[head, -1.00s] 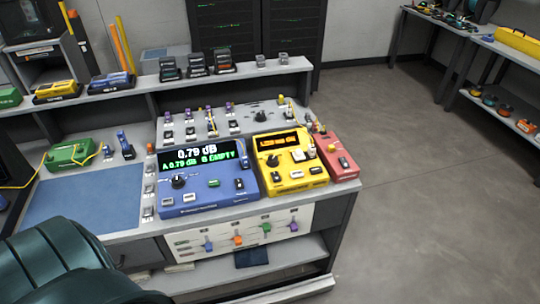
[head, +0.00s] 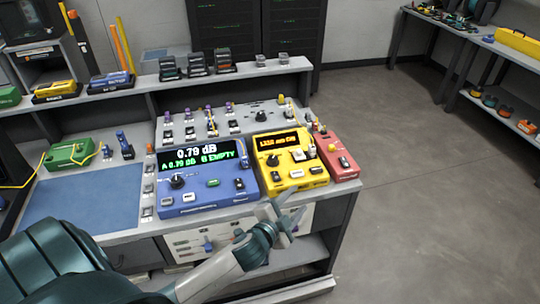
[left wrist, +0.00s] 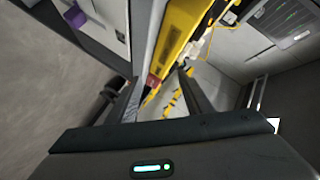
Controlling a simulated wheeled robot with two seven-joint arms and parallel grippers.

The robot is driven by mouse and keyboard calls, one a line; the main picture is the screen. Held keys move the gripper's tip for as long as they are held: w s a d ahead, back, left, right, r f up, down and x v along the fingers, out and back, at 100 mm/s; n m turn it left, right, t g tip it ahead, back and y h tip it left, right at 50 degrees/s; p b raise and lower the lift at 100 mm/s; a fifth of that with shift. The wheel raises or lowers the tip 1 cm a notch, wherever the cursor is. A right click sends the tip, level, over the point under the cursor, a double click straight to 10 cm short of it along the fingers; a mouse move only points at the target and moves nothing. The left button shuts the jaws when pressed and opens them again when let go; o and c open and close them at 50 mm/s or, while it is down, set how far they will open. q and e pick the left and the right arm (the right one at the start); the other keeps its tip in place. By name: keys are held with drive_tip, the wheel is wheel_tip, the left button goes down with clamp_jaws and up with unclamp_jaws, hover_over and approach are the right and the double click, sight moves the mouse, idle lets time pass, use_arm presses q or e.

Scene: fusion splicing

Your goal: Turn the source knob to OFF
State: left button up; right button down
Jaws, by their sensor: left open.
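The yellow source unit (head: 293,174) stands on the bench, with a lit orange display and a black knob (head: 272,160) at the left of its face. The knob's pointer setting is too small to read. My left gripper (head: 286,216) is open and empty, in front of the bench edge and below the yellow unit, apart from the knob. In the left wrist view, the yellow unit (left wrist: 178,28) lies beyond the open fingers (left wrist: 160,95); the knob cannot be made out there. My right gripper is not in view.
A blue meter (head: 205,178) reading 0.79 dB stands to the left of the yellow unit, and a red box (head: 338,158) to its right. A grey panel (head: 215,122) with switches lies behind. A blue mat (head: 82,203) lies at left. Open floor lies right of the bench.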

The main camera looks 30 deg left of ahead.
use_arm(q)
drive_tip(key=w+d+r+m+g+h, duration=0.1)
drive_tip(key=w+d+r+m+h, duration=0.15)
drive_tip(key=r+m+h, duration=0.4)
drive_tip(key=w+d+r+m+g+h, duration=0.1)
drive_tip(key=w+d+r+m+h, duration=0.2)
drive_tip(key=r+m, duration=0.55)
drive_tip(key=w+d+r+m+g+h, duration=0.1)
drive_tip(key=w+d+r+m+h, duration=0.15)
drive_tip(key=r+m+h, duration=0.5)
drive_tip(key=s+a+f+m+g+y, duration=0.1)
drive_tip(key=a+m+g+y, duration=0.3)
drive_tip(key=a, duration=1)
drive_tip(key=s+a+f+m+g+y, duration=0.1)
drive_tip(key=a+m+g+y, duration=0.4)
drive_tip(key=a+y, duration=0.5)
drive_tip(key=s+a+m, duration=0.1)
drive_tip(key=a+m, duration=0.1)
drive_tip(key=a, duration=0.2)
drive_tip(key=shift+f, duration=0.2)
drive_tip(key=shift+s+f+m, duration=0.1)
drive_tip(key=shift+m, duration=0.15)
